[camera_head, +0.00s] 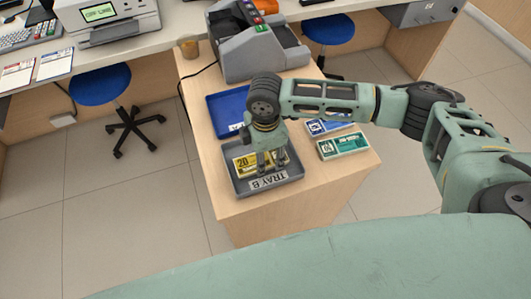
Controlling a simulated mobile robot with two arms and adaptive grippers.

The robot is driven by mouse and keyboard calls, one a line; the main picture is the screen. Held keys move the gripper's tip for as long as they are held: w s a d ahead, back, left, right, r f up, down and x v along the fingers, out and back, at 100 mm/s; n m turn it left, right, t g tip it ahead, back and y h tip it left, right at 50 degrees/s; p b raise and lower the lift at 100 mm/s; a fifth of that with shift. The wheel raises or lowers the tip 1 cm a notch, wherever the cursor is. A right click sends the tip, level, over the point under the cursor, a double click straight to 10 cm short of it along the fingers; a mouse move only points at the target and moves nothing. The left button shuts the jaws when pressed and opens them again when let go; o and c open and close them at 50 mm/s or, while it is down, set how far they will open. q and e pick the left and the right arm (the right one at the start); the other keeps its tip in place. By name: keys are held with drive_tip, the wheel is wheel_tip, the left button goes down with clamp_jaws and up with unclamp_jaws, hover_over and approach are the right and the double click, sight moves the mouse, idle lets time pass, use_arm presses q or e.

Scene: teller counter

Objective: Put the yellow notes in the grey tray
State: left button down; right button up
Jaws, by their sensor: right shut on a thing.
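The yellow notes (246,163) are a banded stack marked 20. They are in the grey tray (289,179), labelled TRAY B, at the front left of the wooden counter. My right gripper (271,168) points down over the tray, its fingers at the right part of the notes. It is shut on the yellow notes. The fingers and wrist hide part of the stack, and I cannot tell whether it rests fully on the tray floor. My left gripper is not in view.
A blue tray (222,103) lies behind the grey one. Green notes (343,146) and blue notes (318,127) lie to the right. A grey counting machine (240,52) stands at the back of the counter (225,204), and a cup (189,47) at its back left.

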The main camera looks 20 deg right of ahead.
sight(266, 158)
drive_tip(key=o, duration=1.1)
drive_tip(key=shift+o, duration=0.2)
wheel_tip(266, 158, up, 12)
idle(0.4)
